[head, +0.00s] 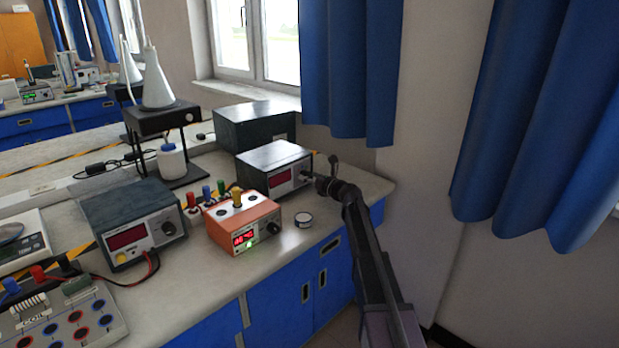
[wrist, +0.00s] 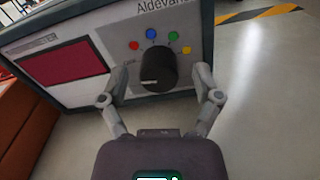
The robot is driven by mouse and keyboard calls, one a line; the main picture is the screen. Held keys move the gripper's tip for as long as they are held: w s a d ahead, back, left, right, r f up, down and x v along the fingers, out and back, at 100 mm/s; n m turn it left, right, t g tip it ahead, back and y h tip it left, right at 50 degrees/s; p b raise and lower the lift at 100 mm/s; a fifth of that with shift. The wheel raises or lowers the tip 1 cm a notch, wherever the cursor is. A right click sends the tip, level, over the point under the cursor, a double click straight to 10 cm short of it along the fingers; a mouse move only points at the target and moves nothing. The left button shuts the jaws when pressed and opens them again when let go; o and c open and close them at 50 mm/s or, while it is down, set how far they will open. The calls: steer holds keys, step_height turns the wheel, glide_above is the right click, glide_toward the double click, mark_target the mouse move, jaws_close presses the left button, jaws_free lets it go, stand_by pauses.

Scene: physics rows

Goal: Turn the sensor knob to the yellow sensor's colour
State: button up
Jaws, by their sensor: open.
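The black sensor knob (wrist: 158,68) is on the front of a grey box, under red, blue, green and yellow dots (wrist: 173,36). A pale mark shows low on the knob's face; which dot it points to I cannot tell. The box (head: 272,158) also shows in the head view, its knob small at the right. My gripper (wrist: 160,80) is open, with one finger on each side of the knob; whether they touch it I cannot tell. The yellow sensor (head: 237,196) stands upright in the top of an orange box (head: 246,226) with a lit red display.
Red, blue and green sensors (head: 206,192) stand left of the orange box. Another meter (head: 130,220) stands at left. Blue curtains hang behind my arm.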

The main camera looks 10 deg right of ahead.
jaws_close()
steer(key=shift+d, duration=0.1)
